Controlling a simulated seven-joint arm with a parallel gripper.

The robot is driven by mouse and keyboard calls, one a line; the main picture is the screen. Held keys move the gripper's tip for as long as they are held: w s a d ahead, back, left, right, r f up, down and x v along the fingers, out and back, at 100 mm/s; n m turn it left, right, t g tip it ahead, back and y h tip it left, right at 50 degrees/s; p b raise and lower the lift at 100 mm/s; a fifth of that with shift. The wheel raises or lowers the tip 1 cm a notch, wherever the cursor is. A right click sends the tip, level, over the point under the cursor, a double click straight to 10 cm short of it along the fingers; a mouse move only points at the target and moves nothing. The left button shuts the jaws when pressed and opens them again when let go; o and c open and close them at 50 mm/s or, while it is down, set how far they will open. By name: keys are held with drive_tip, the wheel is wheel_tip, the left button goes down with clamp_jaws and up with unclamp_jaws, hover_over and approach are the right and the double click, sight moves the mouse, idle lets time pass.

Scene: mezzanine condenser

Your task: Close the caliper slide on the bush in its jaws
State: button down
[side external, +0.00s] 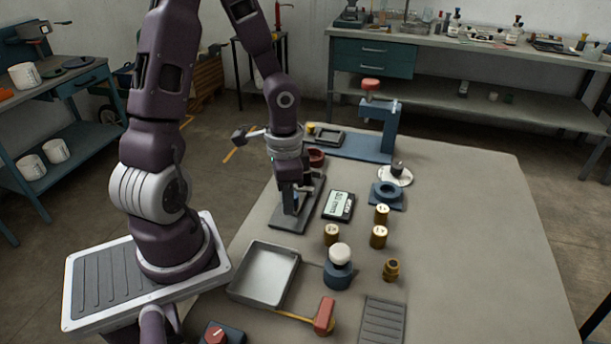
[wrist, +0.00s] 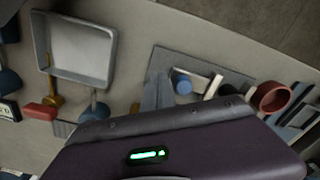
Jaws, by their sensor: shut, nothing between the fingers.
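A dark grey base plate (side external: 316,190) lies on the table under my gripper. It also shows in the wrist view (wrist: 235,78), bearing a pale bar (wrist: 215,86) and a round blue piece (wrist: 183,86); this looks like the caliper. My gripper (side external: 292,210) points down, low over the plate, and is shut with nothing in it. It covers much of the fixture in the side view. I cannot make out the bush or tell how wide the caliper jaws stand. Contact between my fingers and the slide cannot be told.
A metal tray (side external: 265,273), a red-headed mallet (side external: 324,314) and a white-topped blue stand (side external: 339,268) are nearer the camera. A display box (side external: 338,206) and several brass cylinders (side external: 378,236) are right of the plate. A red cup (side external: 316,158) is behind. The table's right side is clear.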

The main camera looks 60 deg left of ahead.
idle(0.3)
drive_tip(key=shift+f, duration=1.1)
drive_tip(key=shift+w+a, duration=1.25)
drive_tip(key=shift+w, duration=0.05)
idle(0.5)
drive_tip(key=shift+s+d, duration=0.1)
drive_tip(key=shift+s+d, duration=0.35)
drive_tip(key=shift+r, duration=3.5)
